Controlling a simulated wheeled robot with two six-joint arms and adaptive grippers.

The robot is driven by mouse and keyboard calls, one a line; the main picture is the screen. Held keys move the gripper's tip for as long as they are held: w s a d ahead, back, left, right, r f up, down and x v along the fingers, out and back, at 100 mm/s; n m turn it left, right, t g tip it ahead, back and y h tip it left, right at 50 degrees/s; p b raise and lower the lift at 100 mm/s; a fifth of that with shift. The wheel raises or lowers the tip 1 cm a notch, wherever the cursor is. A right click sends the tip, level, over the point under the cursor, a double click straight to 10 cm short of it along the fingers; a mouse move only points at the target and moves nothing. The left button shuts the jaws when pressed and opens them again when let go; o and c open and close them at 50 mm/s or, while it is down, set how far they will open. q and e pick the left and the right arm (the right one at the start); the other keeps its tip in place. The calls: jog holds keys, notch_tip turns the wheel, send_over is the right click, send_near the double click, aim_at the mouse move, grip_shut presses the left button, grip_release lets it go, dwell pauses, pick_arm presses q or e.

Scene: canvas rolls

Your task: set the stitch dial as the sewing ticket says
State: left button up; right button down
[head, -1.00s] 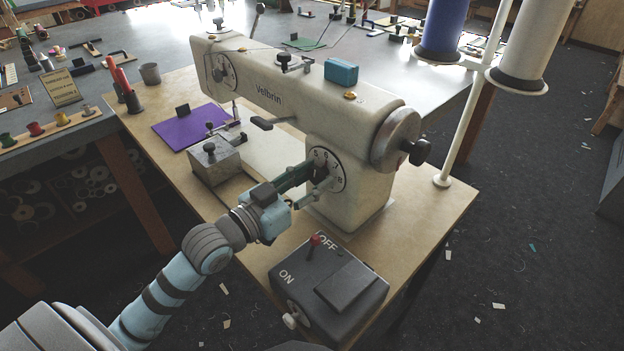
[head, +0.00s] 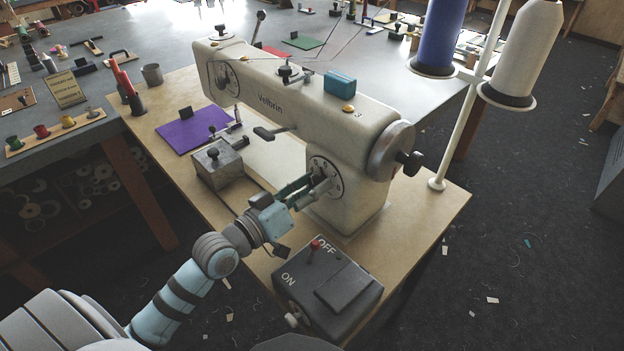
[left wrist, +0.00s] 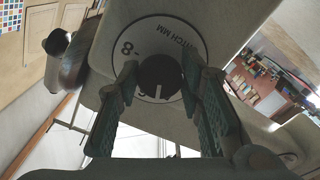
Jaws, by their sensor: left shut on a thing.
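The stitch dial is a round white plate with dark numbers on the cream sewing machine's right column; its face (head: 337,186) is partly covered by my gripper. My left gripper (head: 318,180) reaches it from the left, its fingers shut on the dial's dark knob. In the left wrist view the black knob (left wrist: 160,76) sits between the two green-padded fingers, with a white mark near its lower edge. The plate shows "8" and "STITCH MM"; other numbers are hidden. A tan card (head: 66,90), possibly the sewing ticket, stands on the grey table, its writing too small to read. My right gripper is out of view.
The sewing machine (head: 280,90) stands on a wooden table. A grey ON/OFF box (head: 330,285) with a red-tipped lever is below my left gripper. A metal block (head: 218,168) and purple cloth (head: 195,130) lie left of it. Thread cones (head: 525,50) stand right.

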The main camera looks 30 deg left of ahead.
pick_arm(q)
jog(key=n+p, duration=0.2)
jog(key=n, duration=0.4)
jog(key=shift+r+n+p, duration=0.1)
jog(key=shift+n+p, duration=0.2)
jog(key=shift+p, duration=0.1)
jog(key=shift+n+p, duration=1)
jog(key=shift+n, duration=2.3)
jog(key=o, duration=1.1)
jog(key=shift+o, duration=0.2)
